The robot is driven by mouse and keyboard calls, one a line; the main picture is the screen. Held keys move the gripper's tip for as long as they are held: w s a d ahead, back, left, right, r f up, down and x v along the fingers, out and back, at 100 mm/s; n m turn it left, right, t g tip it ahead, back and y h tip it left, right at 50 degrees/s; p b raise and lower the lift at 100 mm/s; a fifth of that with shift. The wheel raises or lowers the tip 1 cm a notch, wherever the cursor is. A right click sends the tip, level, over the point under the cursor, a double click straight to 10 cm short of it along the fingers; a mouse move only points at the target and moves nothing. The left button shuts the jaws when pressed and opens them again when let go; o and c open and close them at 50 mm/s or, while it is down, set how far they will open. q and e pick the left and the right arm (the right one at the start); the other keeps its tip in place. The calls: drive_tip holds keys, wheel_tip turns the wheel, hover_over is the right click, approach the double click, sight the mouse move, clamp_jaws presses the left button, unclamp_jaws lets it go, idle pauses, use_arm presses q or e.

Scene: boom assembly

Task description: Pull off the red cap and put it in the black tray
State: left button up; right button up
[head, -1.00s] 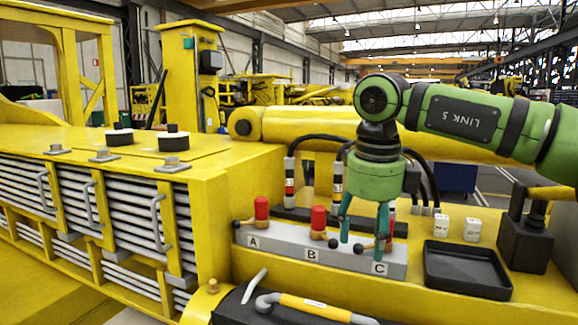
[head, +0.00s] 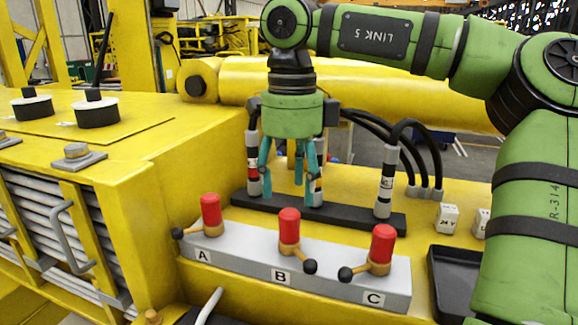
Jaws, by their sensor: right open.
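Three red cylindrical tops stand on the grey block (head: 235,250): one at A (head: 210,214), one at B (head: 289,230) and one at C (head: 382,244). I cannot tell whether one of them is the red cap; no separate cap shows clearly. My right gripper (head: 290,190) points down with its teal fingers spread, over the dark rail behind the block. It stands between a red-banded hose end (head: 253,172) on the left and a black-and-white one (head: 385,185) on the right. A middle hose end (head: 316,190) is partly hidden by a finger. The black tray (head: 437,283) is half hidden by my right arm.
Small ball-ended levers stick out at A, B and C. White labelled cubes (head: 447,218) stand behind the tray. Black hoses (head: 405,130) arch behind the rail, right of my gripper. A yellow cylinder (head: 370,88) lies behind.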

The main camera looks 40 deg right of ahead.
sight(292, 216)
drive_tip(key=shift+s+f, duration=0.2)
drive_tip(key=shift+f, duration=0.15)
drive_tip(key=f, duration=0.1)
drive_tip(key=s+a+f+p, duration=0.1)
drive_tip(key=f+p, duration=0.1)
drive_tip(key=shift+s+a+f, duration=0.25)
drive_tip(key=shift+a+f, duration=0.15)
drive_tip(key=shift+w+d+f, duration=0.2)
drive_tip(key=shift+f, duration=0.25)
drive_tip(key=shift+w+d+f, duration=0.2)
drive_tip(key=shift+f, duration=0.35)
drive_tip(key=shift+s, duration=0.1)
drive_tip(key=shift+a, duration=0.2)
drive_tip(key=c, duration=1.1)
clamp_jaws()
drive_tip(key=shift+o, duration=2.2)
unclamp_jaws()
clamp_jaws()
use_arm(q)
drive_tip(key=s+r, duration=0.1)
drive_tip(key=s+a+r, duration=0.1)
drive_tip(key=s, duration=0.1)
drive_tip(key=shift+s+a, duration=0.1)
drive_tip(key=shift+s, duration=0.05)
